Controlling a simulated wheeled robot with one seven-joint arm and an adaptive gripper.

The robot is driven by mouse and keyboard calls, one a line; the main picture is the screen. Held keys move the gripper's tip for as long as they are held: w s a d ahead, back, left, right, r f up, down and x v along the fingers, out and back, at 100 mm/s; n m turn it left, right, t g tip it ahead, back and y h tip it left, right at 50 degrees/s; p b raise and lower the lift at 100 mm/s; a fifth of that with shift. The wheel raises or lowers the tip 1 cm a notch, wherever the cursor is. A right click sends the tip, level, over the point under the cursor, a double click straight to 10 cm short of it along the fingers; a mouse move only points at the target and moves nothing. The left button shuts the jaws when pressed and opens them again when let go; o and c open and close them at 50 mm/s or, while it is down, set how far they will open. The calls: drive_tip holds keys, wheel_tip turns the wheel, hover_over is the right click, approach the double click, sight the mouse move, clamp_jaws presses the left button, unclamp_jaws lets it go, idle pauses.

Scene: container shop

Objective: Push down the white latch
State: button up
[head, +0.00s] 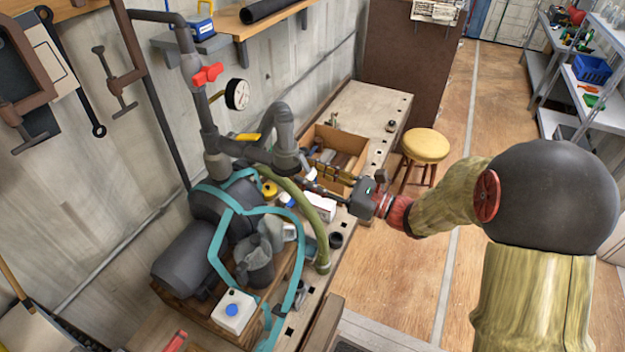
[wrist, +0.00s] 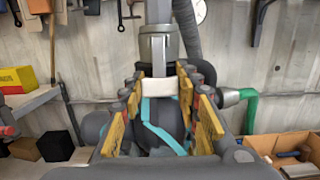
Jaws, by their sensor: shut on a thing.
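The white latch (wrist: 158,87) shows in the wrist view as a pale band across the lower end of a grey pipe piece (wrist: 158,45). My gripper (wrist: 161,84) has its yellow-padded fingers on either side of it, with the tips closed against its sides. In the head view my gripper (head: 308,173) reaches in from the right to the grey pipe elbow (head: 286,150) above the pump. The fingers are apart by about the latch's width.
A grey pump (head: 185,262) with teal straps stands left of my gripper. A green hose (head: 308,215) runs down close below it. A cardboard box (head: 345,140) of parts sits behind the fingers. A red valve handle (head: 207,74) and gauge (head: 237,94) are above.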

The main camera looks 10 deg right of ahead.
drive_tip(key=shift+w+a+f+y+b, duration=0.15)
drive_tip(key=shift+f+y+b, duration=0.1)
drive_tip(key=shift+y+b, duration=0.25)
drive_tip(key=shift+r+t, duration=0.15)
drive_tip(key=shift+t, duration=0.15)
drive_tip(key=o, duration=1.2)
drive_tip(key=v, duration=1.2)
